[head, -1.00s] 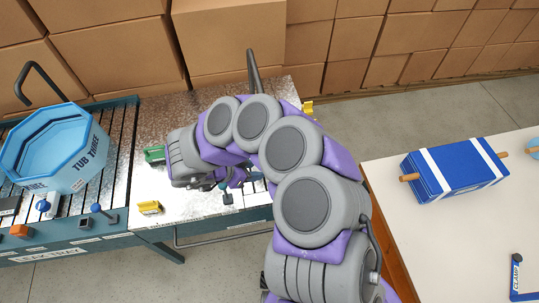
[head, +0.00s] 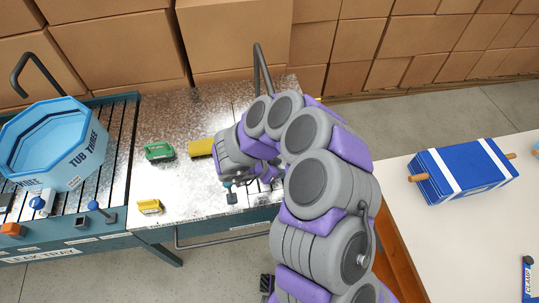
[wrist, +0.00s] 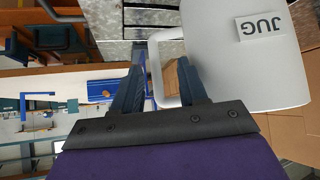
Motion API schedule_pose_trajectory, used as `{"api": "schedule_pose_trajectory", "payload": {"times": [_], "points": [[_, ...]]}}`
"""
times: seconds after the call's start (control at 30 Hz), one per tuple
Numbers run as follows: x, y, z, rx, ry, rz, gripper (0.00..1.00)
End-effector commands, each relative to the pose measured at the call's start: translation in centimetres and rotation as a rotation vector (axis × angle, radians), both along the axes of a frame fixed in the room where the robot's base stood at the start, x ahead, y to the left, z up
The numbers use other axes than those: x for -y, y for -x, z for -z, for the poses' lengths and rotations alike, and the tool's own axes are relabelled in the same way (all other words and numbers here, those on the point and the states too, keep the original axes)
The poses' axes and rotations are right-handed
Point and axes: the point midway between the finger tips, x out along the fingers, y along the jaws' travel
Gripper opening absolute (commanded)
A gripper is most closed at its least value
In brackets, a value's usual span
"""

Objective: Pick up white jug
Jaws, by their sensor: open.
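The white jug (wrist: 240,70) fills the upper right of the wrist view, with an upside-down "JUG" label on it. Its loop handle (wrist: 155,70) faces my gripper (wrist: 160,78). The gripper's two dark fingers are apart, and the handle's bar shows between them in the picture. I cannot tell whether either finger touches it. I cannot make out the jug in the head view, where my arm covers part of the metal-topped table (head: 185,108).
A green object (head: 160,151) and two yellow objects (head: 201,147) (head: 149,207) lie on the metal table. A blue tub (head: 62,150) stands on the roller conveyor at left. A pale table at right holds a blue block (head: 463,170). Cardboard boxes (head: 230,35) wall the back.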

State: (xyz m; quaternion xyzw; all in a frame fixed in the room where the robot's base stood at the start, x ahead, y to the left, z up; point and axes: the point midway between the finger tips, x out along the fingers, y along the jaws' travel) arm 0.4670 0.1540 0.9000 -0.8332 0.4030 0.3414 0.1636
Motion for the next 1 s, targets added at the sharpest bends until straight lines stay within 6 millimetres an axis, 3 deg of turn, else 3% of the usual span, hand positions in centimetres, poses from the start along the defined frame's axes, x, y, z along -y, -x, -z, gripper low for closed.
{"api": "schedule_pose_trajectory", "payload": {"times": [0.17, 0.4, 0.83, 1.0], "points": [[2.0, -1.0, 1.9, -0.002, -0.005, 0.004, 0.42], [1.7, -1.1, 1.9, 0.0, 0.0, 0.003, 0.42], [1.9, -1.1, 1.9, 0.0, -0.001, 0.002, 0.02], [2.0, -1.1, 1.8, 0.0, -0.003, 0.002, 0.0]]}}
